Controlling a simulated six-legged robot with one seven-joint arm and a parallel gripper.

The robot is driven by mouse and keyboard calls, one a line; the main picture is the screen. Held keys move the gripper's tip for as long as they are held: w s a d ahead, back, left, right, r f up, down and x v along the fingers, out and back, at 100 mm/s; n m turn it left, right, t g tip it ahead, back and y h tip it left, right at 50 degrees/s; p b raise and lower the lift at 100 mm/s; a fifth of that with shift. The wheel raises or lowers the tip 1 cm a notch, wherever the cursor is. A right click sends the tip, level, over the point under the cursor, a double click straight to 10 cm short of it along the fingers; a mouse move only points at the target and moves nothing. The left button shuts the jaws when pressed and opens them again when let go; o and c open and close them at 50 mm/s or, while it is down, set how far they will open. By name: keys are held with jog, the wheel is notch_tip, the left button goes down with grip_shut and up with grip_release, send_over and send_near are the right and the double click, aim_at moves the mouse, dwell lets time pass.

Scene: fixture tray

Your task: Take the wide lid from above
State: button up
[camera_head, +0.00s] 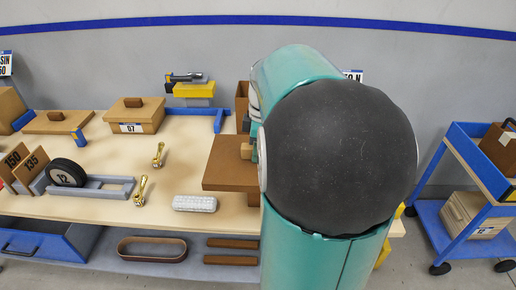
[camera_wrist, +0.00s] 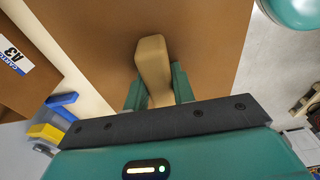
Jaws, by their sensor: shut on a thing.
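The wide lid (camera_head: 228,172) is a flat brown board at the right part of the workbench, partly hidden behind my arm. In the wrist view the lid (camera_wrist: 100,40) fills the upper middle, with a tan block handle (camera_wrist: 152,62) standing from it. My gripper (camera_wrist: 158,88) has its two teal fingers on either side of this handle and is shut on it. In the head view my arm hides most of the gripper. Whether the lid is raised or resting on something below is hard to tell.
Another brown lid (camera_head: 58,122) and a lidded box (camera_head: 135,118) marked 07 stand at the back left. A black wheel (camera_head: 66,172), brass pieces (camera_head: 158,154) and a white block (camera_head: 195,203) lie on the bench (camera_head: 110,205). A blue cart (camera_head: 462,175) stands right.

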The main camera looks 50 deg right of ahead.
notch_tip(320, 180, up, 16)
dwell(1.1)
